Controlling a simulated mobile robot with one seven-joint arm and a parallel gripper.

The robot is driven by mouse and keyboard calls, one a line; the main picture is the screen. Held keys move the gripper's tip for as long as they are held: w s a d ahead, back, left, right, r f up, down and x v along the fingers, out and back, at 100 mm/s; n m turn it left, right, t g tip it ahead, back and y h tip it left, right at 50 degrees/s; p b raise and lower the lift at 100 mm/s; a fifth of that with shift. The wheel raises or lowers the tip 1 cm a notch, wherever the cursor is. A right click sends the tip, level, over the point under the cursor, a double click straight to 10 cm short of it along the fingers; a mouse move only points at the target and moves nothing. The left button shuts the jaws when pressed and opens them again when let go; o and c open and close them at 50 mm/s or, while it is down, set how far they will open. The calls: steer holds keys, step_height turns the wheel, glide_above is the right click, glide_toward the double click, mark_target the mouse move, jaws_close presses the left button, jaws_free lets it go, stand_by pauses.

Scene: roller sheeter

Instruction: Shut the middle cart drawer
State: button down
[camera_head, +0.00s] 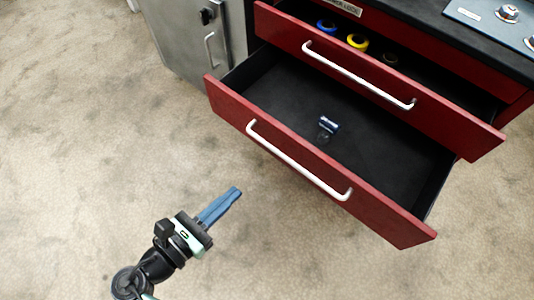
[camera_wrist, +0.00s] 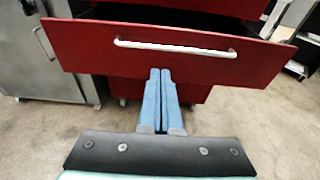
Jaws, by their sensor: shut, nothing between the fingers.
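The red cart's middle drawer (camera_head: 385,218) is pulled far out, with a white bar handle (camera_head: 298,162) on its front. A small dark blue cylinder (camera_head: 329,124) lies inside it. In the wrist view the middle drawer's front (camera_wrist: 85,48) and its handle (camera_wrist: 175,47) stand ahead of my gripper. My gripper (camera_head: 237,191) is shut and empty, with its blue fingers together. It is left of and apart from the drawer front in the head view. In the wrist view my fingertips (camera_wrist: 160,71) appear just below the handle.
The upper drawer (camera_head: 455,132) is also open and holds a blue roll (camera_head: 326,26) and a yellow roll (camera_head: 357,41). A grey cabinet (camera_head: 180,45) stands left of the cart. A red lower front (camera_wrist: 122,92) shows under the middle drawer. The carpet around my gripper is clear.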

steer(key=b+x, duration=0.2)
steer(key=x, duration=1)
steer(key=shift+w+d, duration=0.25)
steer(key=shift+f, duration=0.1)
